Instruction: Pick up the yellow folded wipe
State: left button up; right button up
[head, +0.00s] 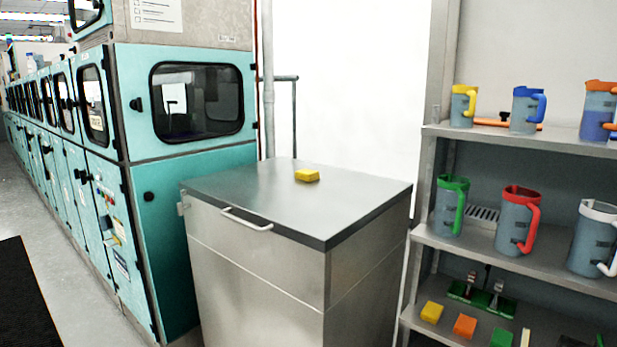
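A small yellow folded wipe (307,175) lies on the grey metal top of a cabinet (250,205), near the middle of its far half. Another yellow block-shaped piece (432,312) sits on the lowest visible shelf at the right; I cannot tell whether it is also a wipe. Neither of my grippers shows in the head view.
A shelf rack (480,249) at the right holds several jugs with coloured handles. Its lower shelf bears an orange block (465,326) and a green block (501,338). Teal machines (190,195) line the left. Open floor (60,270) shows at the left.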

aim_at(306, 175)
jog(key=j+z, duration=0.1)
jog(key=z, duration=0.3)
jog(key=j+z, duration=0.15)
jog(key=z, duration=0.25)
jog(key=j+z, duration=0.1)
jog(key=z, duration=0.25)
jog(key=j+z, duration=0.15)
jog(key=z, duration=0.25)
jog(key=j+z, duration=0.3)
jog(key=k+j+z, duration=0.2)
jog(key=j+z, duration=0.15)
jog(key=j, duration=0.15)
jog(key=k+j+z, duration=0.2)
jog(key=j, duration=0.2)
jog(key=k+j+z, duration=0.15)
jog(key=k+j, duration=0.3)
jog(key=j, duration=0.2)
jog(key=k+j+z, duration=0.1)
jog(key=k+j, duration=0.2)
jog(key=j, duration=0.15)
